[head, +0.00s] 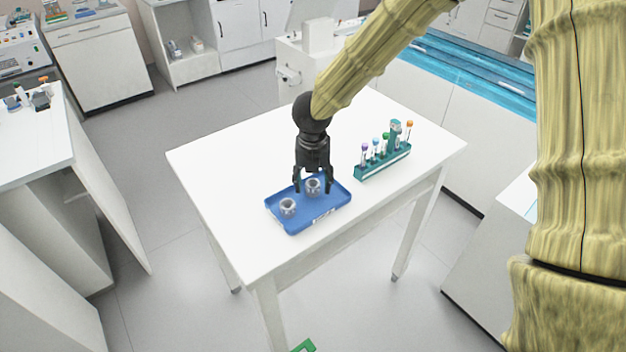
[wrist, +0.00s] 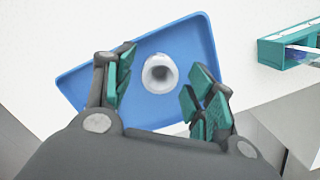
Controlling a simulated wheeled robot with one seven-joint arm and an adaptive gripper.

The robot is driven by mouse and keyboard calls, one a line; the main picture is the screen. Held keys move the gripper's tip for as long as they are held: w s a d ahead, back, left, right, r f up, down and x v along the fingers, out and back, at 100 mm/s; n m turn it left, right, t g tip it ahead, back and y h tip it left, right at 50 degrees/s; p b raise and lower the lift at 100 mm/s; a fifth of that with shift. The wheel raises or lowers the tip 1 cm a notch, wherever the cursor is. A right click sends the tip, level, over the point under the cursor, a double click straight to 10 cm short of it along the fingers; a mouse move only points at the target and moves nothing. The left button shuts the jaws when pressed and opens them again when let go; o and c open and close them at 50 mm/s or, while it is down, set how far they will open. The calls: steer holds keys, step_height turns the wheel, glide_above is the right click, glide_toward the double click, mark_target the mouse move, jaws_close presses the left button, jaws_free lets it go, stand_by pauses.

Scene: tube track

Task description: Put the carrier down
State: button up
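A grey, ring-shaped carrier (head: 313,186) with a dark central hole stands upright in the blue tray (head: 301,225). A second grey carrier (head: 288,206) stands in the tray to its left. My gripper (head: 313,191) points down over the tray, with one finger on each side of the first carrier. In the wrist view, a carrier (wrist: 160,73) lies beyond and between the fingertips of my gripper (wrist: 161,82), with gaps on both sides. The fingers are apart and hold nothing. The tray (wrist: 205,42) shows there too; its near part is hidden by my gripper.
A teal rack (head: 382,164) with several colour-capped tubes stands right of the tray on the white table (head: 215,165). The left and back of the tabletop are clear. A white side bench (head: 32,150) with small items stands at the left.

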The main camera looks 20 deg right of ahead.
mark_target(313, 188)
steer(key=shift+r, duration=0.5)
step_height(313, 188, up, 11)
steer(key=s+b, duration=0.1)
steer(key=b, duration=0.1)
steer(key=shift+s+a, duration=0.15)
steer(key=shift+a, duration=0.1)
